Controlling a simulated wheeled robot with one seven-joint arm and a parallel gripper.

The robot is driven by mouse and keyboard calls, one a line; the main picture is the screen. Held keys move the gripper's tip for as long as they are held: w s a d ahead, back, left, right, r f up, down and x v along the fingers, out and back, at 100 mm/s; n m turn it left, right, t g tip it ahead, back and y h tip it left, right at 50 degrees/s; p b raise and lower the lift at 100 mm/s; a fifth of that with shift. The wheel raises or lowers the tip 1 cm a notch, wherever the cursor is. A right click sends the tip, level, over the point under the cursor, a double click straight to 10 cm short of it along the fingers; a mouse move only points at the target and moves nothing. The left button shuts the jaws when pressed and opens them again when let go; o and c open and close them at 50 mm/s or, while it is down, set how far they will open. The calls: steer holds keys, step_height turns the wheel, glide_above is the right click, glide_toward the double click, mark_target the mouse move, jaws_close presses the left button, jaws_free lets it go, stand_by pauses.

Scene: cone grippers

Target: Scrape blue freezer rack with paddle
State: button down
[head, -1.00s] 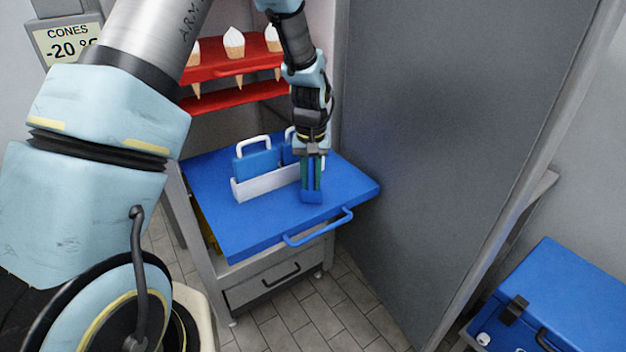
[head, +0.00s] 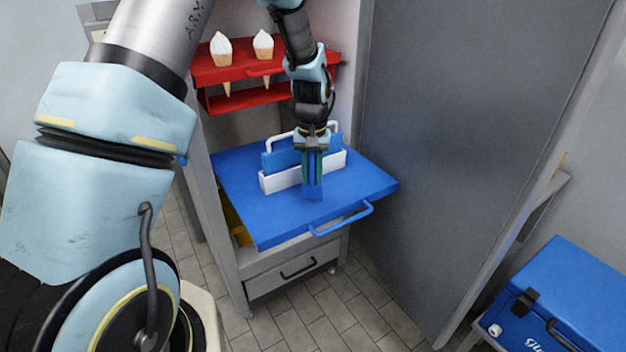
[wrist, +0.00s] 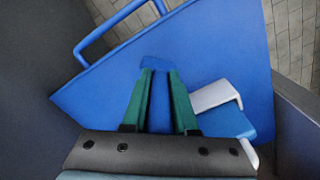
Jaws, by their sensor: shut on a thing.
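The blue freezer rack (head: 235,210) is pulled out like a shelf, with a blue bar handle on its front edge; it also shows in the wrist view (wrist: 225,40). My gripper (head: 312,180) points down over the rack, in front of the white holder (head: 282,180). Its green fingers (wrist: 155,100) are shut on a blue paddle (wrist: 157,63). The paddle's lower end (head: 313,193) reaches to or just above the rack surface; I cannot tell if it touches. Other blue paddles (head: 278,161) with white handles stand in the holder, partly hidden behind my gripper.
Red shelves (head: 240,69) with ice-cream cones stand behind the rack. A grey panel (head: 480,130) rises on the right. A blue cooler box (head: 565,290) sits at the lower right. A drawer (head: 290,274) is below the rack. The rack's front right surface is bare.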

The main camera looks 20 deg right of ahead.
steer(key=shift+a+r+p, duration=0.1)
steer(key=shift+r+p, duration=1.55)
steer(key=shift+r, duration=1.15)
